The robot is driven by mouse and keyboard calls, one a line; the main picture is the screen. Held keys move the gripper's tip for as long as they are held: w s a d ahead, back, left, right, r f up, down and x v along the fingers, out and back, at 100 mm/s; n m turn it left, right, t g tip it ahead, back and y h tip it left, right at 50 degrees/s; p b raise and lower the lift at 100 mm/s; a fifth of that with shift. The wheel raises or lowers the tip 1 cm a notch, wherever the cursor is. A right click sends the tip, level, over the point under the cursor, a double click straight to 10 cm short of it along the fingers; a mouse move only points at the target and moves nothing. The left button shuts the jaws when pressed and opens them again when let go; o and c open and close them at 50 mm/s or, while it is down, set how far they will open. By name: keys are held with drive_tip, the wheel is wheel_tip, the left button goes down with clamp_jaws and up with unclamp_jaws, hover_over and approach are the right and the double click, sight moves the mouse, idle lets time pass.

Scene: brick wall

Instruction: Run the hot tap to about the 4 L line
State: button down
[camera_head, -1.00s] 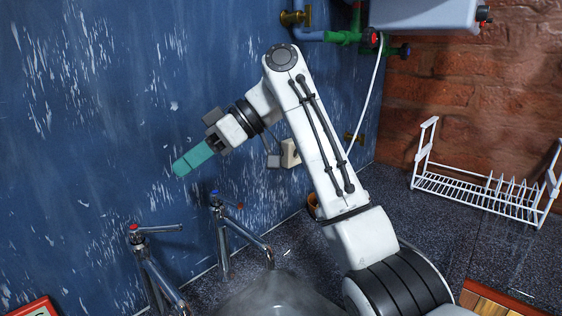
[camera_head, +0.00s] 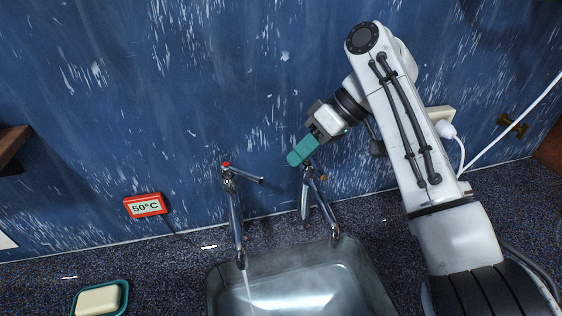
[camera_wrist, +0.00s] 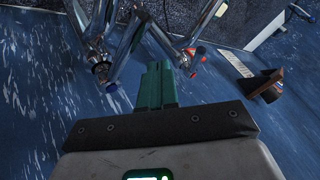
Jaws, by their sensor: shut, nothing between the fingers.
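The hot tap (camera_head: 236,205), red-topped with its lever pointing right, stands at the back of the steel sink (camera_head: 210,288). A thin stream of water (camera_head: 248,290) falls from its spout into the sink. A second chrome tap (camera_head: 318,200) stands to its right, its top partly hidden by my gripper. My gripper (camera_head: 299,157) has teal fingers, shut and empty, just above that second tap. In the wrist view the shut fingers (camera_wrist: 159,72) point at chrome tap parts (camera_wrist: 125,45). Haze lies over the sink. I cannot make out the water level or a 4 L line.
A red-framed sign reading 50°C (camera_head: 145,205) is on the blue wall at left. A soap bar in a teal dish (camera_head: 122,300) lies on the dark counter. A white plug with a cable (camera_head: 447,130) is at the wall right of my arm. A brown shelf (camera_head: 12,142) juts out at far left.

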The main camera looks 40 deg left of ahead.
drive_tip(key=shift+s+a+f+p, duration=0.2)
drive_tip(key=shift+s+a+p, duration=0.1)
drive_tip(key=shift+s, duration=0.55)
drive_tip(key=shift+s+a+f+p, duration=0.15)
drive_tip(key=shift+s+a+p, duration=0.15)
drive_tip(key=shift+s, duration=0.5)
drive_tip(key=shift+s+a+f+p, duration=0.2)
drive_tip(key=shift+s+a+p, duration=0.1)
drive_tip(key=shift+s, duration=0.55)
drive_tip(key=shift+s+a, duration=0.1)
